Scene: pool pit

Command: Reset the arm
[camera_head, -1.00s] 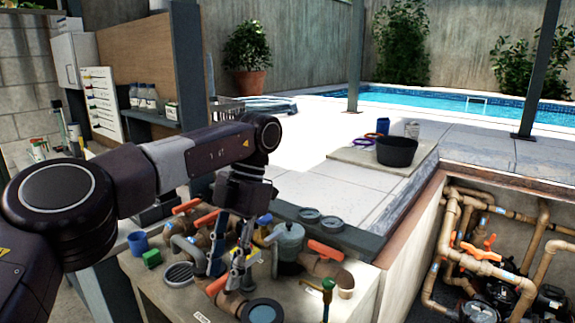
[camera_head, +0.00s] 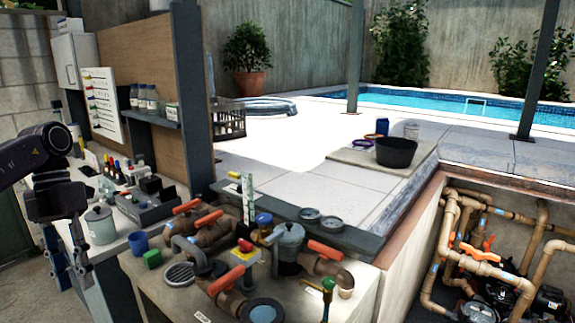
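My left gripper (camera_head: 73,282) hangs at the left edge, its fingers pointing down. It looks open and empty, with a gap between the two fingers. It is in front of the left bench and clear of the pipe bench (camera_head: 190,300). My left arm (camera_head: 30,155) comes in from the left edge, mostly out of frame. My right arm and gripper are not in view.
A grey lidded pot (camera_head: 100,225) stands close right of the gripper, with a dark tray (camera_head: 150,203) behind it. Posts rise behind.

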